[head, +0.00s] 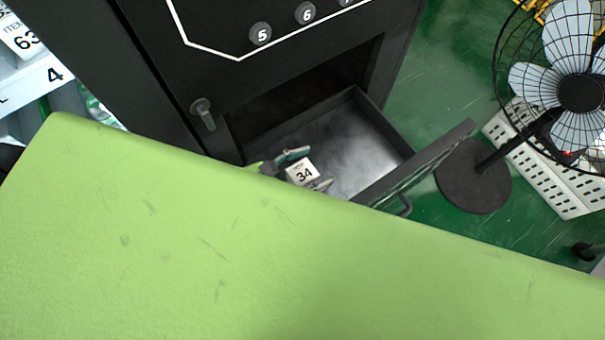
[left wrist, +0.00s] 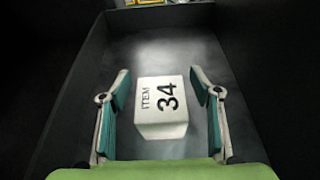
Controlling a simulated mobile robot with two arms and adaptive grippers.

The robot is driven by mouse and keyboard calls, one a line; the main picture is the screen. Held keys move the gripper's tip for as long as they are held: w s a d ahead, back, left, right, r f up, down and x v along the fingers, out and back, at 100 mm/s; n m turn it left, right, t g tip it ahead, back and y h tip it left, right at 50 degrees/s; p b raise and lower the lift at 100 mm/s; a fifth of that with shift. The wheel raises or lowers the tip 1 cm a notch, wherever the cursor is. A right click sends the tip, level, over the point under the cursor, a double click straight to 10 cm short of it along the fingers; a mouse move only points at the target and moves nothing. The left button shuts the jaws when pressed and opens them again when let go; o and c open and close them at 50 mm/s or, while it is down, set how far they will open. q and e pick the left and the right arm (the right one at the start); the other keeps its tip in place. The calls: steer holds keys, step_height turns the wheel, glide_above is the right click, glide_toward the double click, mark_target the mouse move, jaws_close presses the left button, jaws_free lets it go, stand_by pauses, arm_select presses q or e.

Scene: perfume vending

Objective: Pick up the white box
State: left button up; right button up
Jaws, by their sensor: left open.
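The white box (head: 303,172) is marked 34 and sits in the open drawer (head: 372,127) of the dark machine. In the left wrist view the white box (left wrist: 161,106) reads "ITEM 34" and lies on the drawer floor (left wrist: 158,53). My left gripper (head: 306,168) is open, reaching into the drawer; in the left wrist view its two fingers (left wrist: 161,85) stand one on each side of the box, with a visible gap on both sides. My large green arm link hides the near part of the scene in the head view. My right gripper is not in view.
The dark vending machine (head: 290,60) with numbered buttons stands behind the drawer. A fan (head: 580,93) on a round base (head: 473,176) stands to the right on the green floor (head: 440,60). Shelves with numbered boxes (head: 22,40) are at the far left.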

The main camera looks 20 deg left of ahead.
arm_select(q)
steer(key=shift+x, duration=1.25)
steer(key=c, duration=1.3)
steer(key=shift+r, duration=0.15)
